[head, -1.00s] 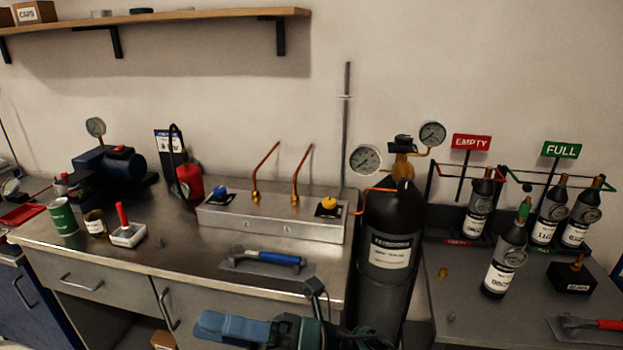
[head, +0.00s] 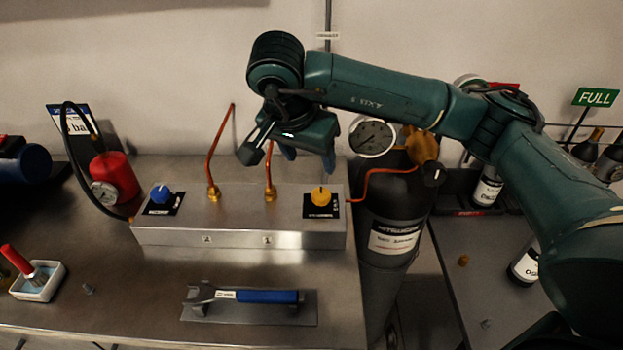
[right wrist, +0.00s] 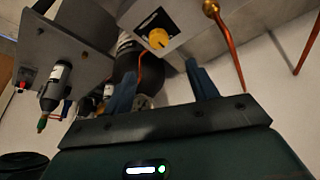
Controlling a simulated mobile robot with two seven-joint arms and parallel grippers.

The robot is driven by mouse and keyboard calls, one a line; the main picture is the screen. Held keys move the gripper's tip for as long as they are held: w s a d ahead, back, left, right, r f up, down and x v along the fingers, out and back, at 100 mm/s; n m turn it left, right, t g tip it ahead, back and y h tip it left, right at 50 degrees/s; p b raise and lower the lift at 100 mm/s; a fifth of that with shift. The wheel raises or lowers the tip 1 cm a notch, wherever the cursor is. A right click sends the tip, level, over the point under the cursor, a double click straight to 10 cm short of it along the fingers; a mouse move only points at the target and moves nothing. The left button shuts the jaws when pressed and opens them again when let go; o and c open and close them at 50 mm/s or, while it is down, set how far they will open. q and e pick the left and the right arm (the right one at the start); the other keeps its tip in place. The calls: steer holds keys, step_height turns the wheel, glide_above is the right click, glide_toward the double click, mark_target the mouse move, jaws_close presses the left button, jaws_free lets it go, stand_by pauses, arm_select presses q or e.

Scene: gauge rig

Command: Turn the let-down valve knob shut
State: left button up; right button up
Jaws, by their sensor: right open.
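The manifold block (head: 235,235) on the steel bench carries a blue knob (head: 161,193) at its left end and a yellow knob (head: 321,196) at its right end, each on a black plate. The plate lettering is too small to tell which knob is the let-down valve. My right gripper (head: 308,157) is open and empty, in the air above and behind the block's right half. In the right wrist view, the yellow knob (right wrist: 158,38) appears beyond the gap between my open fingers (right wrist: 163,86), apart from them. My left gripper is out of view.
Two copper pipes (head: 211,158) rise from the block near my gripper. A black cylinder (head: 390,265) with a gauge (head: 372,137) stands right of the bench. A blue-handled tool (head: 268,296) lies in front. A red bottle (head: 115,176) stands left.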

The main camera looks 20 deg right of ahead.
mark_target(321, 193)
steer(key=x, duration=1.2)
steer(key=shift+s+f, duration=0.15)
steer(key=shift+f, duration=0.15)
steer(key=shift+c, duration=0.6)
steer(key=c, duration=0.9)
